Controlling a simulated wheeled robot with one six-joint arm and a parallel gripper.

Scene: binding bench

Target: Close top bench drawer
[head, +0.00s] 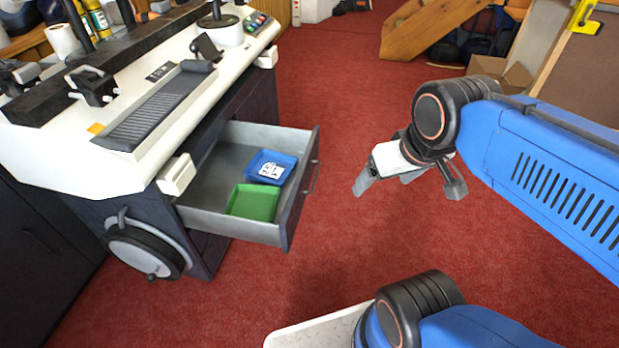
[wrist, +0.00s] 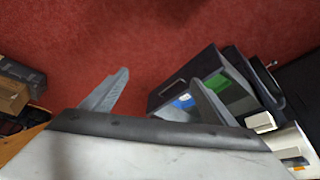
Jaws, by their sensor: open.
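The top bench drawer (head: 217,217) is pulled well out of the bench. It is grey inside, with a dark front (head: 301,190) and a bar handle (head: 315,177). A blue tray (head: 285,160) with a white label and a green tray (head: 240,203) lie in it. My gripper (head: 380,183) is open and empty, to the right of the drawer front and apart from it.
The white-topped bench (head: 60,165) carries a dark ruled plate (head: 155,108) and several tools. A handwheel (head: 147,250) sticks out of its front left. Red carpet (head: 330,100) is clear around the drawer. A cardboard box (head: 513,78) and a wooden stair side (head: 425,25) stand at the back right.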

